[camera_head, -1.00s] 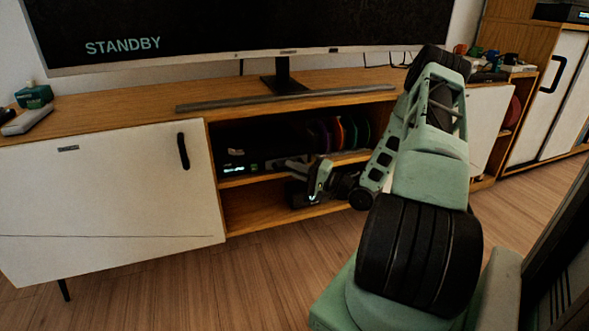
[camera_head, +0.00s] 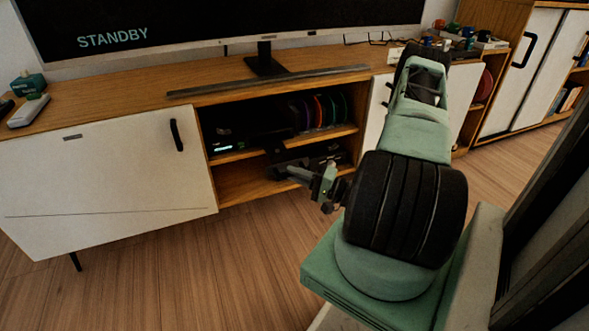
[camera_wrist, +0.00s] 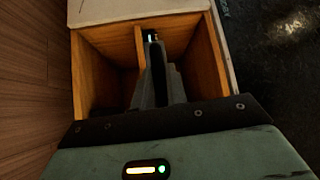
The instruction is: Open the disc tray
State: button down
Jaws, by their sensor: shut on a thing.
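The black disc player (camera_head: 235,142) sits on the upper open shelf of the cabinet, with a small lit display at its left. A flat dark piece, which looks like its disc tray (camera_head: 274,148), sticks out over the shelf's front edge. My gripper (camera_head: 282,171) is in front of the shelf, shut on the tray's outer end. The contact is dark and small in the head view. In the wrist view, my dark fingers (camera_wrist: 158,72) point into the open cabinet and hide most of the player; a small blue light shows beyond their tips.
A black box (camera_head: 325,155) is on the lower shelf, close behind my gripper. Coloured discs (camera_head: 320,110) stand upright to the player's right. The white left door (camera_head: 105,180) is shut. A soundbar (camera_head: 265,80) lies on top. The floor in front is clear.

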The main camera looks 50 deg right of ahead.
jog(key=shift+d, duration=0.1)
jog(key=c, duration=1.7)
grip_release()
jog(key=shift+s, duration=0.1)
jog(key=p+v, duration=0.5)
jog(key=v, duration=1.2)
jog(key=shift+s, duration=0.15)
jog(key=shift+f, duration=0.1)
